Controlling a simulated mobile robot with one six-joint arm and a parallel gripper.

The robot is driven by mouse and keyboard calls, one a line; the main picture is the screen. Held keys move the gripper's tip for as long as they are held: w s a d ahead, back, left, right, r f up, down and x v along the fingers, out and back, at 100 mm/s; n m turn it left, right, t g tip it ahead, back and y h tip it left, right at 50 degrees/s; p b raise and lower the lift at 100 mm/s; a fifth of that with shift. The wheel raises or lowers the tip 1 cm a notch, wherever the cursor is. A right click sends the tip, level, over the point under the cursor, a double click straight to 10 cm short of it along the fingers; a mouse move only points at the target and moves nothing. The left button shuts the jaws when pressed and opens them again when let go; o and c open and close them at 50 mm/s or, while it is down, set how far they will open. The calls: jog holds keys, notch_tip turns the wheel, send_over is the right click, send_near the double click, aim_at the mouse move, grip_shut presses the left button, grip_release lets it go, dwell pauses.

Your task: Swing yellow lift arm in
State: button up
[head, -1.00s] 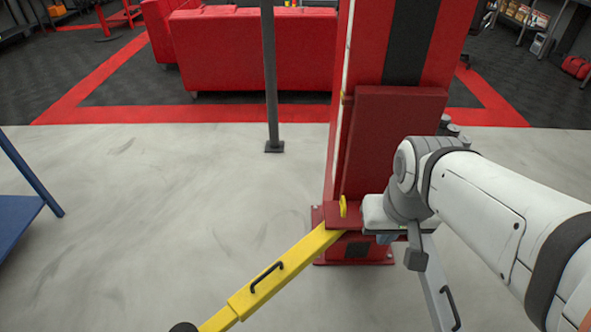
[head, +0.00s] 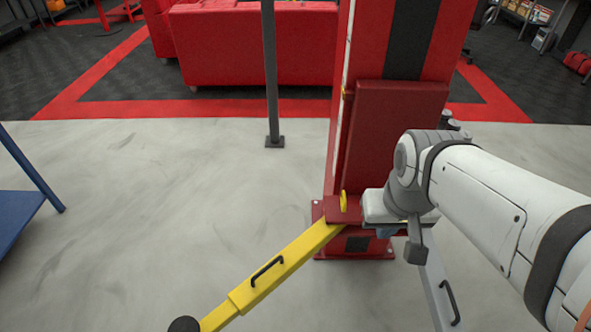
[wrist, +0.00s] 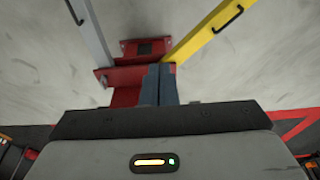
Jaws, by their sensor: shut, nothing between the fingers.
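The yellow lift arm (head: 283,264) reaches from the red lift post toward the lower left in the head view, with a black handle on top and a dark round pad at its outer end. In the wrist view the yellow arm (wrist: 205,32) runs to the upper right. My gripper (wrist: 159,70) is shut and empty, in front of the red carriage at the post. In the head view my wrist hides most of it. The yellow arm lies just right of the fingertips in the wrist view; I cannot tell whether they touch.
The red post (head: 390,120) stands close to my arm. A grey lift arm (head: 439,285) points toward the lower right. A thin dark pole (head: 271,80) stands behind. A blue table (head: 15,222) is at the left edge. The floor left of the yellow arm is clear.

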jog(key=shift+o, duration=0.7)
jog(key=o, duration=0.6)
jog(key=shift+m+g+y, duration=0.7)
jog(key=shift+y, duration=0.2)
jog(key=w+a+f+b, duration=0.1)
jog(key=w+a+f, duration=0.1)
jog(key=f, duration=0.1)
jog(key=w+a+f+b, duration=0.2)
jog(key=w+a+f, duration=0.1)
jog(key=shift+w+a+f, duration=0.2)
jog(key=shift+w+a, duration=0.05)
jog(key=shift+a, duration=0.1)
jog(key=m+g+y+b, duration=0.3)
jog(key=m+b, duration=0.3)
jog(key=m, duration=0.1)
send_over(263, 271)
jog(key=w+d, duration=0.2)
jog(key=d, duration=0.2)
notch_tip(263, 271, down, 26)
jog(key=b+x, duration=0.2)
jog(key=x, duration=0.6)
jog(key=shift+s, duration=0.15)
grip_shut()
